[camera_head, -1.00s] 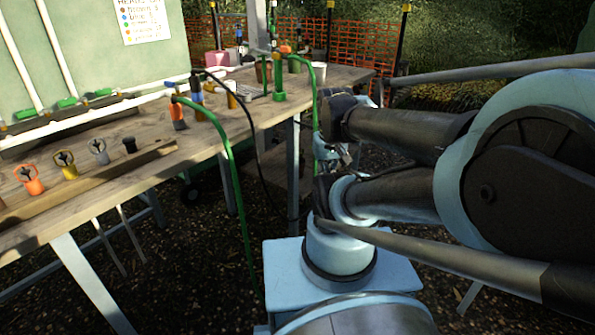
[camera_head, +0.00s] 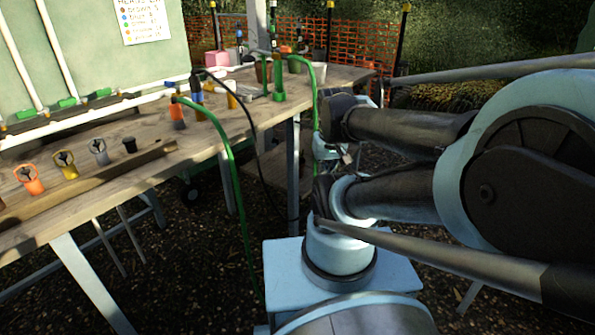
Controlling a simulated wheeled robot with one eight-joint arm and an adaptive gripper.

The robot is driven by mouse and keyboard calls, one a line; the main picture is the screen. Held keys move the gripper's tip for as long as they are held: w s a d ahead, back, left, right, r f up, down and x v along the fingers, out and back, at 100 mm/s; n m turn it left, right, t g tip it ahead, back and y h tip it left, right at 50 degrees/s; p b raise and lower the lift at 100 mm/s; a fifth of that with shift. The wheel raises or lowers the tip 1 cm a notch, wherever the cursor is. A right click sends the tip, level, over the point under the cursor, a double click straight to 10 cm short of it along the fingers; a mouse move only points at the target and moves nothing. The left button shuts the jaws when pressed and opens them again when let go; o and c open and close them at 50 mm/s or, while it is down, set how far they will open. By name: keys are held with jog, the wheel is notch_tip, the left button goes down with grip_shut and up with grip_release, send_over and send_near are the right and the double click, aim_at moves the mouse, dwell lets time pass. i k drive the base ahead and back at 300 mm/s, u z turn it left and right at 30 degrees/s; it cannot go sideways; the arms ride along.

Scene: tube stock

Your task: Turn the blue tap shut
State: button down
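A small blue part (camera_head: 171,85), possibly the blue tap, shows on the white pipe at the back of the bench; it is too small to read its handle position. A blue upright piece (camera_head: 196,84) stands just right of it, behind an orange-topped one. My arm fills the right side, its dark and light-blue links folded beside the bench. My gripper cannot be made out clearly; a small metal part (camera_head: 345,156) shows among the links, past the bench's right edge. No part of my arm touches the blue pieces.
The wooden bench (camera_head: 105,180) carries a front rail with orange, yellow, grey and black fittings. Green taps (camera_head: 67,103) line the white pipe. A green hose (camera_head: 236,185) and a black cable hang over the bench edge. Orange netting (camera_head: 350,50) stands behind.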

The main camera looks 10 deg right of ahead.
aim_at(171, 84)
jog(key=k, duration=1.3)
jog(key=u, duration=0.45)
jog(key=i, duration=0.9)
jog(key=z, duration=0.05)
